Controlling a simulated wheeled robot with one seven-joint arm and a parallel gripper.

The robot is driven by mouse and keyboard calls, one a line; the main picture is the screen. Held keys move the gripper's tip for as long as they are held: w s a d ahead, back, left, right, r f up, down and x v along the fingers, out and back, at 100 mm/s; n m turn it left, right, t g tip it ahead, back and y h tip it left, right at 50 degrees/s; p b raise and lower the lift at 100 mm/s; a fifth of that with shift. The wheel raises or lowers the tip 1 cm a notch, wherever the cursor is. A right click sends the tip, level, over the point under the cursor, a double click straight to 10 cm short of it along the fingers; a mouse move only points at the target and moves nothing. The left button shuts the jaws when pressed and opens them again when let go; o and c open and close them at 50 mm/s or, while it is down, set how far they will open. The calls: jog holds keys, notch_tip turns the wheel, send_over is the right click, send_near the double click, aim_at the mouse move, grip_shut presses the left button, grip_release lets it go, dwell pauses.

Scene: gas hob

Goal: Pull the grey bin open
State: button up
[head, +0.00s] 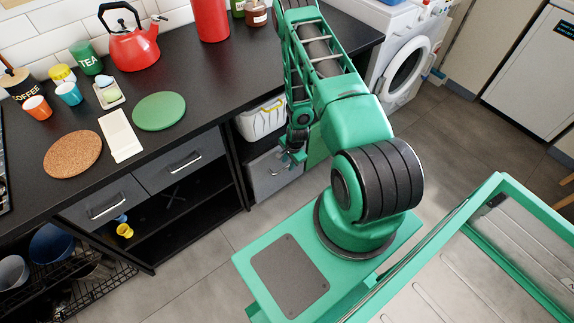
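The grey bin (266,183) sits low under the dark worktop, below a white basket. Its front carries a metal handle and it looks pushed in. My gripper (290,163) points down right at the bin's front, close to the handle. Whether it touches the handle cannot be seen. The fingers are small and partly merged with the arm behind, so their opening is unclear. My green arm hides the right side of the bin.
The white basket (262,120) stands on the shelf above the bin. Two grey drawers (182,161) with handles are to the left. The worktop (215,85) edge overhangs.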

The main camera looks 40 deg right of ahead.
jog(key=shift+w+f, duration=0.2)
jog(key=shift+f, duration=0.6)
grip_shut()
jog(key=shift+s, duration=0.1)
